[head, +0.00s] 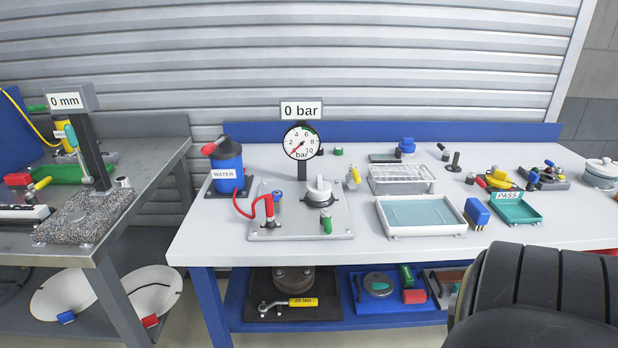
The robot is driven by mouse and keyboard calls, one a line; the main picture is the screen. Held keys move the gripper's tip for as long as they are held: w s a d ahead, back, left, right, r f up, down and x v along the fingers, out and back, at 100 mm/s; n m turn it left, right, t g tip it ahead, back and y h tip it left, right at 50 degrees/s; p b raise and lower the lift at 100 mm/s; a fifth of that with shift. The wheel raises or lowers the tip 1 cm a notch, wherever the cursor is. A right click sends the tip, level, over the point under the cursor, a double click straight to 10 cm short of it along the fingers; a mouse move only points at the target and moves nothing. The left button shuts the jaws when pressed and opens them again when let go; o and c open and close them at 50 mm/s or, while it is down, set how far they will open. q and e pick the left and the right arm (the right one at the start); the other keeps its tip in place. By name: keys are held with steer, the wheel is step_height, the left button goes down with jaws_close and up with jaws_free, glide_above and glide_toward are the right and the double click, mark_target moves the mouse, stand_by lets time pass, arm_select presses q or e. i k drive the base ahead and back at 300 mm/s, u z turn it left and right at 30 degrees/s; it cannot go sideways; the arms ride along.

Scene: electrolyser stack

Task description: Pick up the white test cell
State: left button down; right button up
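A white, roughly cylindrical piece with a raised top (319,190) stands upright on a dark round base on the grey test plate (340,226), just below the pressure gauge (301,142). It looks like the white test cell, but I cannot be sure at this size. Another white round item, a lidded pot (602,172), stands at the far right of the table. Neither gripper shows in the head view. A dark ribbed part, probably of my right arm, fills the lower right corner and hides the table's front edge there. Nothing touches the white piece.
A blue WATER bottle (227,172) and red hose (262,209) stand left of the white piece. A green-capped part (326,224) is in front; a yellow-topped one (354,176) is right. A white tray (383,222) and green PASS tray (528,220) lie farther right.

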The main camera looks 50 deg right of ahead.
mark_target(319, 191)
steer(key=z, duration=0.65)
steer(key=i, duration=0.75)
steer(key=z, duration=0.9)
